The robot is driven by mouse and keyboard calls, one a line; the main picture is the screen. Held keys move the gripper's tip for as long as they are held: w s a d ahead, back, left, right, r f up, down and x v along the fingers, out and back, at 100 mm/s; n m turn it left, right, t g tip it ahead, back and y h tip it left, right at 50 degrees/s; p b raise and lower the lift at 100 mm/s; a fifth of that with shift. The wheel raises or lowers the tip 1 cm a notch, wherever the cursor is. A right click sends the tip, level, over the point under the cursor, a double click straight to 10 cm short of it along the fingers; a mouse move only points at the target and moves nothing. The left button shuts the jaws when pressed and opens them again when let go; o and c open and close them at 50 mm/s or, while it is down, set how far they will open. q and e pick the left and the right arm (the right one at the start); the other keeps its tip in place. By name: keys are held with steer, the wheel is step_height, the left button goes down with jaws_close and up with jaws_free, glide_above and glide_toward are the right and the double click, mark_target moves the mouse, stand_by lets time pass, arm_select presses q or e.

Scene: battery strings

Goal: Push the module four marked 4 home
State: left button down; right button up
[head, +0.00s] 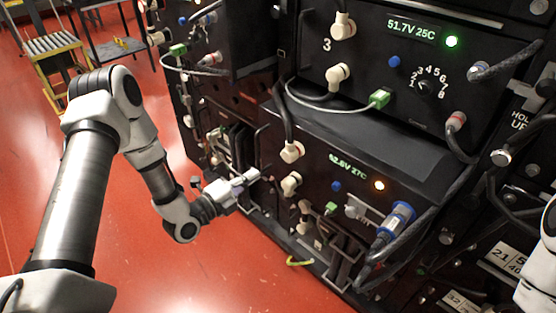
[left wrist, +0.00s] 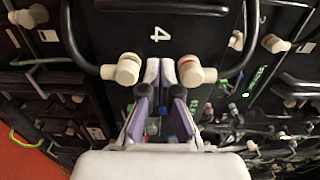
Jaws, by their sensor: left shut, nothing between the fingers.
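Module four (head: 318,165) is a black box with a green "52.6V 27C" display and a lit orange lamp. Its top surface shows below the unit marked 3, so its face stands forward of that unit. In the left wrist view its face carries a white 4 (left wrist: 160,33), with a cream connector (left wrist: 128,68) and another (left wrist: 190,72) on either side below. My left gripper (head: 250,176) is shut and empty, at the module's left side in the head view. Its fingertips (left wrist: 161,70) lie between the two connectors; I cannot tell whether they touch. My right gripper is out of view.
The unit marked 3 (head: 327,45) sits above with a green lamp. Thick cables and a blue-collared connector (head: 397,217) hang at the right. The red floor is open at left.

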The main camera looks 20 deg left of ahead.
arm_select(q)
steer(key=x, duration=0.9)
steer(key=shift+w, duration=0.25)
steer(key=shift+d, duration=0.1)
